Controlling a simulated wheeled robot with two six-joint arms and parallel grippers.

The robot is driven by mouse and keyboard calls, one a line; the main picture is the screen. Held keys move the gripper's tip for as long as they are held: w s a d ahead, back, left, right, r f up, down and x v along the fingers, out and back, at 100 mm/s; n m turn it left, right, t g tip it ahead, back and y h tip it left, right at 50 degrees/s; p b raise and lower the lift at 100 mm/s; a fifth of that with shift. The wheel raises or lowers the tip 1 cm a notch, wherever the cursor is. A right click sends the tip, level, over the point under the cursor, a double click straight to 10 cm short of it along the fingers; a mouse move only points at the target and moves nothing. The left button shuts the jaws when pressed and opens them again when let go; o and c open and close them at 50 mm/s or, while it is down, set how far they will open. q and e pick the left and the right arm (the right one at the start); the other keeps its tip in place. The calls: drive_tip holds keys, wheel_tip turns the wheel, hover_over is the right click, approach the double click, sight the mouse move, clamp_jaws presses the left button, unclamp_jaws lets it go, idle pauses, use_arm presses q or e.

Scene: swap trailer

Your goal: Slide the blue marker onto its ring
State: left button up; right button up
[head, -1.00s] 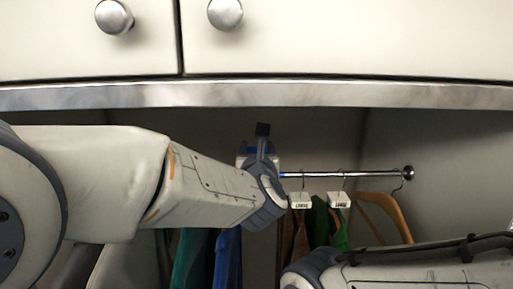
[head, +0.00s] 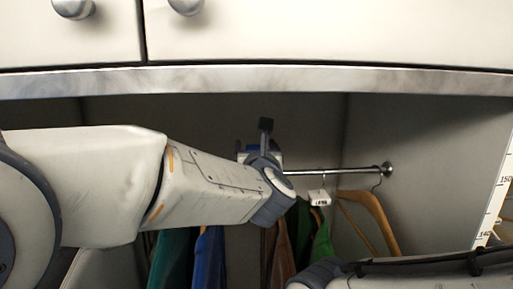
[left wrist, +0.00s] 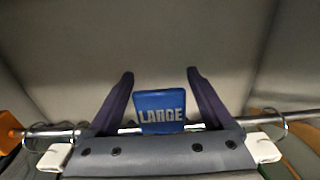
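The blue marker (left wrist: 160,112), a small flat tag reading LARGE, sits between the two dark fingers of my left gripper (left wrist: 160,78). The fingertips are close to its side edges, and it appears held. In the left wrist view the rail (left wrist: 68,132) passes behind the marker. I cannot tell whether they touch. My right gripper is out of view; part of that arm shows at lower right.
A white tag (head: 319,198) hangs on the rail. In the left wrist view white tags hang on either side, left (left wrist: 55,157) and right (left wrist: 263,148). Clothes (head: 207,262) and a wooden hanger (head: 372,215) hang below. Cupboard doors (head: 300,30) are above the opening.

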use_arm(q)
drive_tip(key=shift+s, duration=0.1)
drive_tip(key=shift+s+f+b, duration=0.1)
drive_tip(key=shift+s+b, duration=0.2)
drive_tip(key=s+b, duration=0.4)
drive_tip(key=s, duration=0.5)
drive_tip(key=shift+s+d, duration=0.3)
drive_tip(key=shift+d, duration=0.1)
